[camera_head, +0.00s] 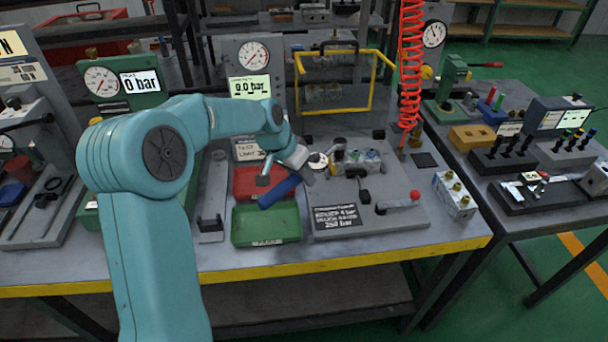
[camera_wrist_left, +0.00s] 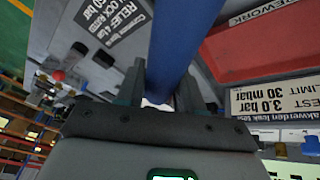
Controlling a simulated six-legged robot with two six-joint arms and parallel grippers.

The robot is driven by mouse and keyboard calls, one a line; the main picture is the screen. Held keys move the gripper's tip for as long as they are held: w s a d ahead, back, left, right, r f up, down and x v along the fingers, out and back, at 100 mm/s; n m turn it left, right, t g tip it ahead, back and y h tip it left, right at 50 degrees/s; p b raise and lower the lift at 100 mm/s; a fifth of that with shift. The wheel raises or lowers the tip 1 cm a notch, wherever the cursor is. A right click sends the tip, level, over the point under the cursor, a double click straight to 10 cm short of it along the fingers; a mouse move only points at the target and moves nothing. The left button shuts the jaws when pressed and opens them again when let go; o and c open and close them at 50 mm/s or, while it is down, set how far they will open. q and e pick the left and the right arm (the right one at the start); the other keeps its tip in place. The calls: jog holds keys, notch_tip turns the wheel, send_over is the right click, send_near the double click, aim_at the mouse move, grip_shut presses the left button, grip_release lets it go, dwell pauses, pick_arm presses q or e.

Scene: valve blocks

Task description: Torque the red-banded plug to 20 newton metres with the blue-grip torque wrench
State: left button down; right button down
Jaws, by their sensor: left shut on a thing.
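The torque wrench's blue grip (camera_head: 279,192) slants above the red and green trays in the head view. My left gripper (camera_head: 296,168) is shut on the wrench. In the left wrist view the blue grip (camera_wrist_left: 173,40) runs between the two fingers of my left gripper (camera_wrist_left: 160,92). The wrench's head is not clear; it is hidden by the gripper or lost among small parts. A valve block (camera_head: 362,160) with several fittings sits on the grey fixture plate (camera_head: 390,192), right of the gripper. I cannot make out the red-banded plug. My right gripper is not in view.
A red tray (camera_head: 250,183) and a green tray (camera_head: 268,224) lie below the wrench. A red-knobbed lever (camera_head: 400,203) is on the fixture. Another valve block (camera_head: 455,195) stands at the right edge. A red coiled hose (camera_head: 411,70) hangs behind, near a yellow frame (camera_head: 345,110).

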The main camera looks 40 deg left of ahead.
pick_arm(q)
jog(key=shift+r, duration=0.1)
jog(key=shift+a, duration=0.15)
jog(key=shift+w+d+n+y, duration=0.15)
jog(key=shift+d+n+y, duration=0.15)
jog(key=shift+d+n, duration=0.8)
jog(key=shift+d+r+m, duration=0.1)
jog(key=shift+d+m, duration=0.05)
jog(key=shift+m, duration=0.15)
notch_tip(320, 180, up, 8)
jog(key=p, duration=0.5)
jog(key=shift+f, duration=0.25)
